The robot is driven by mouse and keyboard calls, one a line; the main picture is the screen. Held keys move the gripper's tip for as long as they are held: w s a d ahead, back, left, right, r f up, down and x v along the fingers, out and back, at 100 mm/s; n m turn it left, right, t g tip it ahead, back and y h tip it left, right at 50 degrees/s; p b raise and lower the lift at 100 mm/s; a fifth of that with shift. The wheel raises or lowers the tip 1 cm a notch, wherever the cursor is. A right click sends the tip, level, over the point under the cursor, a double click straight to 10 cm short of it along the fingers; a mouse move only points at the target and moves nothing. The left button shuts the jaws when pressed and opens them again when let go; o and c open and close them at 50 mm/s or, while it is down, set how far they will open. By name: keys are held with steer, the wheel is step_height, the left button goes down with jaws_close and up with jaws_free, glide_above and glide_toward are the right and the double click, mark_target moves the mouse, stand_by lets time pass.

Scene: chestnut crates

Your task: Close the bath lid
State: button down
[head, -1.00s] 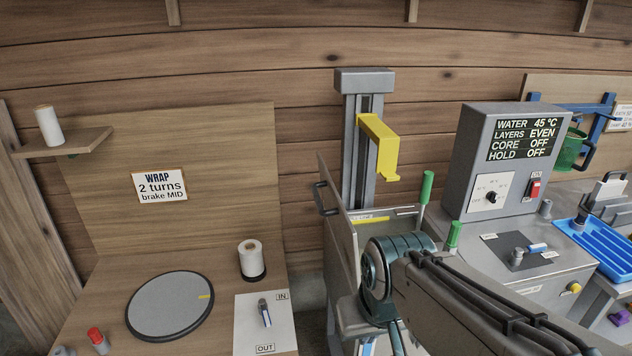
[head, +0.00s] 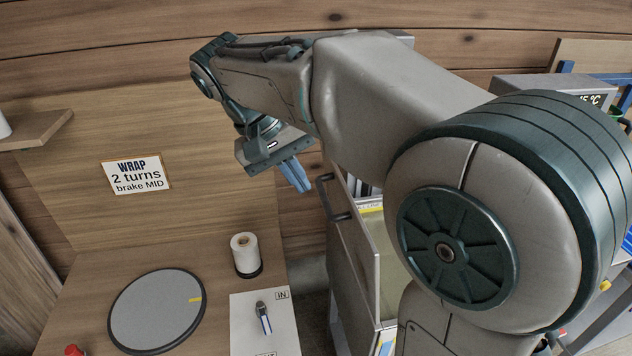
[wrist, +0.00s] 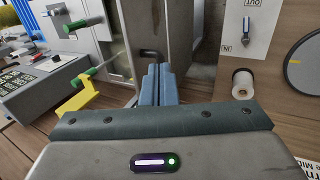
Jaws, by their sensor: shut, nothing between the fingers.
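The bath lid (head: 350,262) is a grey panel standing upright on the left side of the bath (head: 388,265), so the bath is open. A dark bar handle (head: 331,200) is on the lid's left face. My gripper (head: 303,186) is shut and empty, its blue fingers pointing down just left of and above the handle. In the wrist view, the fingers (wrist: 158,72) point at the lid (wrist: 168,35), just below its handle (wrist: 151,55). I cannot tell whether they touch. My arm hides much of the bath in the head view.
A white spool (head: 245,254) and a round grey turntable (head: 158,309) are on the wooden bench to the left. A yellow hook (wrist: 78,100) and green-handled levers (wrist: 84,24) show beside the bath in the wrist view. A control box (head: 550,86) is behind my arm.

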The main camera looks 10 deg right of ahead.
glide_toward(336, 221)
steer(key=s+f, duration=0.3)
steer(key=d+p, duration=0.1)
steer(key=d, duration=0.3)
steer(key=shift+d+r, duration=0.2)
steer(key=shift+w, duration=0.1)
